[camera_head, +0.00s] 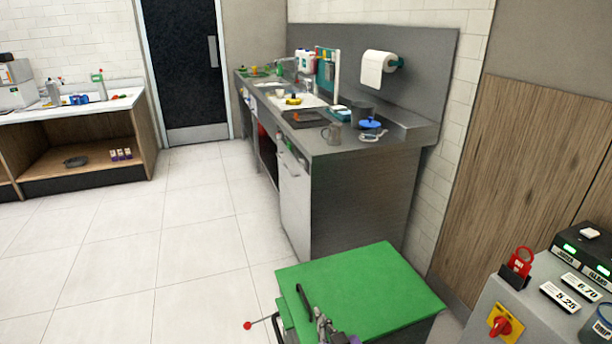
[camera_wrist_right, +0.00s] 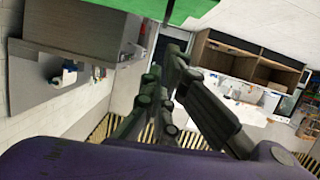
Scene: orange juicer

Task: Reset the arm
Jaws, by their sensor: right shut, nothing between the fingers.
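My right gripper (camera_head: 322,322) shows at the bottom edge of the head view, in front of the green top (camera_head: 365,290) of a grey cabinet-like unit. In the right wrist view my right gripper's dark fingers (camera_wrist_right: 172,75) are together with nothing between them. The green top (camera_wrist_right: 185,10) also shows there, at the upper edge, beyond the fingertips. I cannot tell the exact gap between gripper and unit. My left gripper is in neither view.
A lever with a red knob (camera_head: 248,325) sticks out left of the green-topped unit. A grey machine with a red switch (camera_head: 503,326) stands at right. A steel sink counter (camera_head: 330,149) is behind. The tiled floor (camera_head: 170,240) at left is clear.

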